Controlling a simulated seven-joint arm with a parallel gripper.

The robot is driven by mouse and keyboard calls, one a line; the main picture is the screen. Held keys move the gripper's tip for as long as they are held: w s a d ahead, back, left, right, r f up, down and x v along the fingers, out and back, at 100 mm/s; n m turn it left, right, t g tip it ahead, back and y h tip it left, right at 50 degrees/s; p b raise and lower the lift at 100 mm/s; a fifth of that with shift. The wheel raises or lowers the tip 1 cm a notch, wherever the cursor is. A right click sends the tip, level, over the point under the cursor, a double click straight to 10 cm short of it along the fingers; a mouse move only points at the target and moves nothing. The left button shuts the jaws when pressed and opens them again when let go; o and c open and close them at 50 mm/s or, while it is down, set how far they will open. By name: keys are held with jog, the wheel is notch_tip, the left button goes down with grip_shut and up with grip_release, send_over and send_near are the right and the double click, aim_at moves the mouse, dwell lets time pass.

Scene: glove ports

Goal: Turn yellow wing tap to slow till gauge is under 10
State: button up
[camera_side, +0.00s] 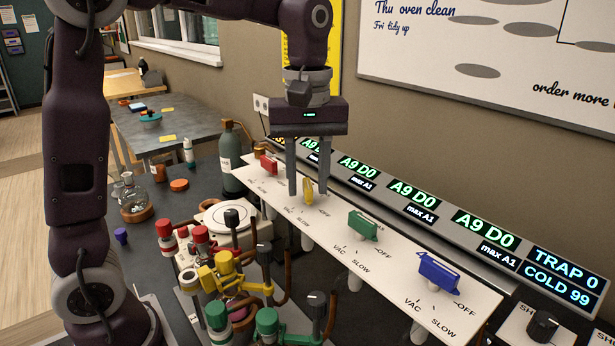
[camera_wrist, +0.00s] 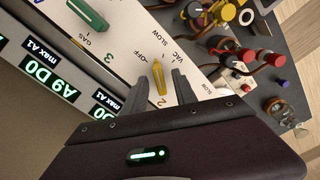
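The yellow wing tap (camera_side: 308,192) stands on the white sloping panel (camera_side: 395,262), second in a row of taps. In the wrist view it shows as a narrow yellow wing (camera_wrist: 158,78) by the digit 2. I cannot tell for certain which printed mark it points at. My gripper (camera_side: 308,192) points down with its fingers apart, one on each side of the tap. I see no clear contact between fingers and wing. The gauge displays (camera_side: 413,193) behind the taps read A9 D0, with max A1 below.
A red tap (camera_side: 269,165) is left of the yellow one; a green tap (camera_side: 362,226) and a blue tap (camera_side: 438,274) are to the right. A further display (camera_side: 563,282) reads TRAP 0, COLD 99. Coloured clamps (camera_side: 228,270) and tubing crowd the front. A green bottle (camera_side: 231,160) stands at the back left.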

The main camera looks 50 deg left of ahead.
aim_at(308, 183)
jog(key=shift+c, duration=0.4)
grip_shut()
jog(key=m, duration=0.4)
jog(key=shift+m, duration=0.3)
jog(key=shift+o, duration=0.4)
grip_release()
jog(key=shift+r, duration=0.1)
notch_tip(308, 183, up, 7)
jog(key=shift+f, duration=0.2)
jog(key=shift+r, duration=0.2)
